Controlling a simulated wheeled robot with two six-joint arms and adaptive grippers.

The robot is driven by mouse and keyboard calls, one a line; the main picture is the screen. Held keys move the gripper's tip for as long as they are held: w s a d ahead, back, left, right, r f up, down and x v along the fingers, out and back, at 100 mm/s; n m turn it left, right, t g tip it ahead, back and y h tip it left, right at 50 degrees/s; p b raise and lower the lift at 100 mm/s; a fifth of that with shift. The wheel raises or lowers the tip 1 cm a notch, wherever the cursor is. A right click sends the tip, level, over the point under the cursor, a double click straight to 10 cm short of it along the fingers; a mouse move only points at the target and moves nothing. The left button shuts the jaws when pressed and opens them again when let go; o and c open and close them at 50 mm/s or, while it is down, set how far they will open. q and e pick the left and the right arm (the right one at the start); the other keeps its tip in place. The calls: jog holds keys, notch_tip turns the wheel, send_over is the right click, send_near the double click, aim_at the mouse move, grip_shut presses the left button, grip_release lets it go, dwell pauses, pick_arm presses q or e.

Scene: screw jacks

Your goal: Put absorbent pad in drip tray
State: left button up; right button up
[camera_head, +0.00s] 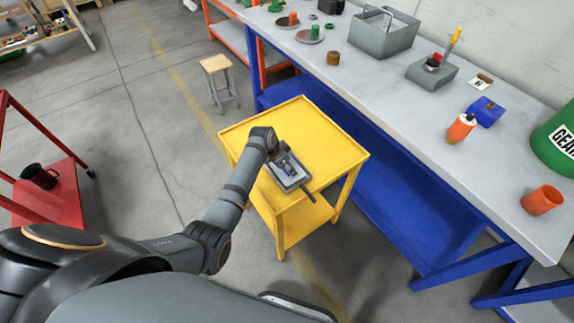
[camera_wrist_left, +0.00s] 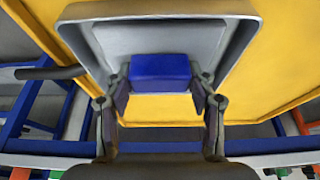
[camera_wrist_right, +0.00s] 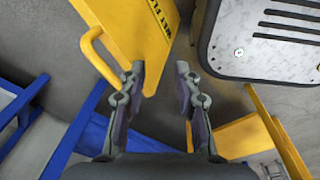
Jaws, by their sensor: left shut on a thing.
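The absorbent pad is a small blue block (camera_wrist_left: 160,69), held between the fingertips of my left gripper (camera_wrist_left: 160,88). In the left wrist view it shows in front of the grey drip tray (camera_wrist_left: 240,42); I cannot tell whether it touches the tray. The tray, with a dark handle (camera_wrist_left: 48,73), rests on the yellow cart (camera_head: 325,150). In the head view my left gripper (camera_head: 283,160) is at the tray (camera_head: 294,186) and partly hides it. My right gripper (camera_wrist_right: 160,75) is open and empty, seen only in its own wrist view.
The blue-legged workbench (camera_head: 390,110) stands right of the cart, with a grey toolbox (camera_head: 383,38), an orange-white bottle (camera_head: 461,128) and an orange cup (camera_head: 542,200). A wooden stool (camera_head: 217,80) stands behind. A yellow sign (camera_wrist_right: 135,40) is near my right gripper. The cart top is otherwise clear.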

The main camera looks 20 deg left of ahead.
pick_arm(q)
jog(key=o, duration=1.3)
jog(key=shift+f, duration=0.1)
jog(key=v, duration=1.2)
jog(key=shift+s+d+p, duration=0.1)
jog(key=shift+p, duration=0.3)
